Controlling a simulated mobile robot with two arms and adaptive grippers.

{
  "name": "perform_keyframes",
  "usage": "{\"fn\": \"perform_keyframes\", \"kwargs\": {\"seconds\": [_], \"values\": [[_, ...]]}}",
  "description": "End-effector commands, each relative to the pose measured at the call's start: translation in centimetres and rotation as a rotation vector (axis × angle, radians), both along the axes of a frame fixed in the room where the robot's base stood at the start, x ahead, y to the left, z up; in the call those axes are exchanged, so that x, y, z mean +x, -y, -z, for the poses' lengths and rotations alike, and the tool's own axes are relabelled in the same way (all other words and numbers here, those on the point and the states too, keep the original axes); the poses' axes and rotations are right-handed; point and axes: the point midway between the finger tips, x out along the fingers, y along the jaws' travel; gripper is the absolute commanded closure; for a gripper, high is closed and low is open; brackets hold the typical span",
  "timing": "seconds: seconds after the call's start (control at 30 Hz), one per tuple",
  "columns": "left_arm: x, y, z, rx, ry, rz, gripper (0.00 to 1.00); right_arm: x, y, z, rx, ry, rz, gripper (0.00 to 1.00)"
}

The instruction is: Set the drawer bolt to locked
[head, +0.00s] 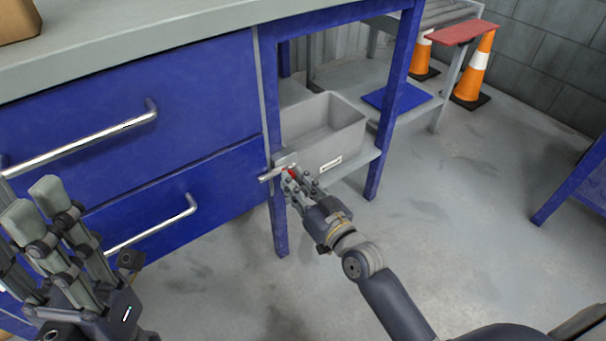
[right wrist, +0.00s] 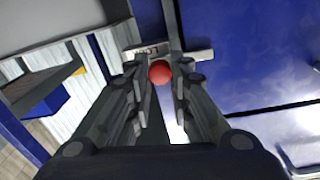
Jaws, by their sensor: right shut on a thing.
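The drawer bolt (head: 270,175) is a small metal bar on a plate at the edge between the blue drawer unit and the table leg. Its red knob (right wrist: 160,72) shows between my right fingers in the right wrist view, with the plate (right wrist: 150,50) just beyond. My right gripper (head: 289,175) is shut on the red knob. Lettering on the plate is too small to read surely. The upper drawer (head: 190,90) and lower drawer (head: 230,185) look closed. My left gripper (head: 48,205) is at the lower left with its fingers apart and nothing between them.
A grey bin (head: 335,145) stands on the lower shelf right of the drawers. A blue flat piece (head: 397,97) lies behind it. Orange cones (head: 475,75) stand at the back right. The floor (head: 480,190) on the right is clear. A cardboard box (head: 18,20) sits on the worktop.

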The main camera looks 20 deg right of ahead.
Motion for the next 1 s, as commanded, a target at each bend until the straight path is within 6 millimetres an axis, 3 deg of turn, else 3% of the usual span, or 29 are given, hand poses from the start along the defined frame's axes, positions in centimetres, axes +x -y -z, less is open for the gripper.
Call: {"fn": "perform_keyframes", "kwargs": {"seconds": [0.23,0.27,0.33,0.37,0.77,1.0], "values": [[0.0,0.0,0.1,0.0,0.0,0.0,0.67,-0.2,-0.5,0.1,0.004,-0.002,-0.008,1.0],[0.0,0.0,0.1,0.0,0.0,0.0,0.67,-0.2,-0.5,0.1,0.004,-0.002,-0.008,0.77],[0.0,0.0,0.1,0.0,0.0,0.0,0.67,-0.2,-0.5,0.1,0.004,-0.003,-0.008,0.61],[0.0,0.0,0.1,0.0,0.0,0.001,0.67,-0.2,-0.5,0.1,0.003,-0.003,-0.008,0.59],[0.0,0.0,0.0,-0.001,0.001,0.0,0.67,-0.6,-0.1,0.1,0.002,-0.002,-0.005,0.59],[0.0,0.0,0.0,0.0,0.001,0.0,0.67,-4.1,0.9,0.2,-0.001,-0.005,-0.007,0.59]]}}
